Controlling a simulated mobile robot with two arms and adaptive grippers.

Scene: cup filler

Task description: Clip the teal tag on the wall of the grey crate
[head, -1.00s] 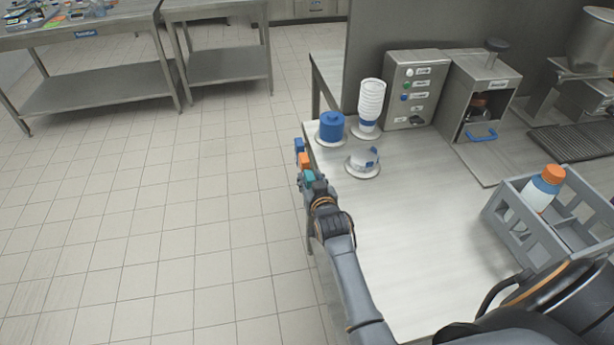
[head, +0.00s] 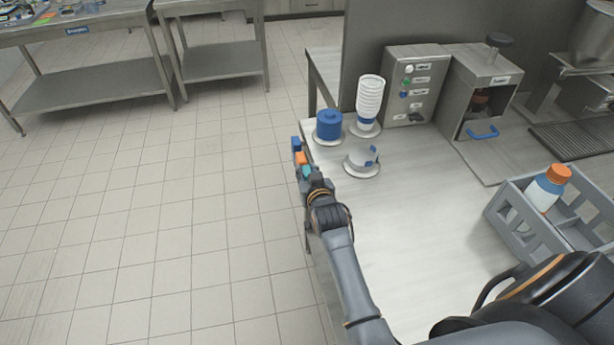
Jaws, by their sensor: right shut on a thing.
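The teal tag (head: 306,171) is at the left edge of the table, in a row with an orange tag (head: 302,158) and a blue tag (head: 297,145). My right gripper (head: 307,174) is shut on the teal tag, and its fingers hide part of it. The grey crate (head: 522,233) stands at the right of the table, well away from the gripper. A bottle with an orange cap (head: 548,187) stands in it. No tag is visible on the crate's wall. My left gripper is not in view.
A blue container (head: 329,125), a stack of white cups (head: 369,98) and a clear-and-blue cup (head: 361,158) on a round base stand near the gripper. A grey button box (head: 413,87) and a dispenser (head: 480,95) stand behind. The table's middle is clear.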

